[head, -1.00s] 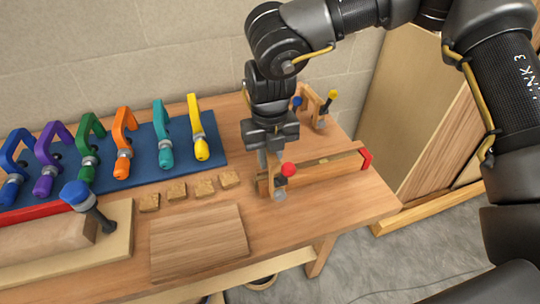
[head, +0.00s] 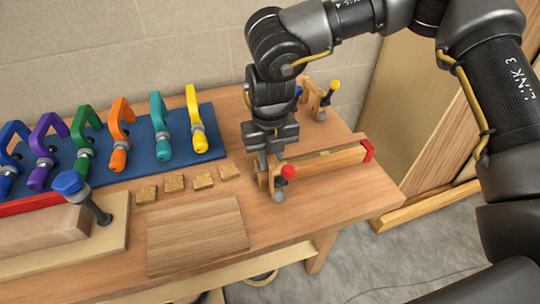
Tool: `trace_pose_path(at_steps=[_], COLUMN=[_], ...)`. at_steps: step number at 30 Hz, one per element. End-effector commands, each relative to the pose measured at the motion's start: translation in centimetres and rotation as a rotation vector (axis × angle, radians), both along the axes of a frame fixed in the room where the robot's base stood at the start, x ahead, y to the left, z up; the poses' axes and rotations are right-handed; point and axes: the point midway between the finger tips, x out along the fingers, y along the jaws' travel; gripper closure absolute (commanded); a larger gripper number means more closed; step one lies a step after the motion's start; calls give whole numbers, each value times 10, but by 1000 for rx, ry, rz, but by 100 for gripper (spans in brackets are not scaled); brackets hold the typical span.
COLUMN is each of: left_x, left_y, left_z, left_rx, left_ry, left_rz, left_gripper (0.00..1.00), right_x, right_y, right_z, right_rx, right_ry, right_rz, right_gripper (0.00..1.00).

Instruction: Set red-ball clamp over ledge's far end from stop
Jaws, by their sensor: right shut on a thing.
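The red-ball clamp (head: 287,173) is a small wooden clamp with a red ball and a grey foot. It is at the left end of the wooden ledge (head: 325,161), and its ball and foot show on the ledge's near side. The red stop (head: 368,150) is on the ledge's opposite, right end. My right gripper (head: 264,160) points down and is shut on the clamp's upper part. The fingers partly hide the clamp, so I cannot tell whether it touches the ledge. My left gripper is not in view.
Similar clamps with blue (head: 298,92) and yellow (head: 331,87) balls stand behind the ledge. A blue mat (head: 215,145) with several coloured clamps lies left. Small wood blocks (head: 203,181) and a flat board (head: 197,237) lie nearer. The bench top right of the board is clear.

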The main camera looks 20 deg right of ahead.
Motion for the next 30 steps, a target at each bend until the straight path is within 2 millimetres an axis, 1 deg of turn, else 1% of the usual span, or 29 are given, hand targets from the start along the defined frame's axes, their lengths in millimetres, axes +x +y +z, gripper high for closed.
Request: trace_pose_path(at_steps=[12, 24, 30], left_x=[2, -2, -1], left_y=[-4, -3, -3], left_z=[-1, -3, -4], left_rx=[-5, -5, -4], left_ry=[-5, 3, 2], left_rz=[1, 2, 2], left_gripper=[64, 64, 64], right_x=[0, 0, 0], right_y=[0, 0, 0], right_z=[-2, -5, -7], right_rx=[0, 2, 1], right_ry=[-1, 1, 0], right_rz=[-1, 0, 0], right_gripper=[100, 100, 100])
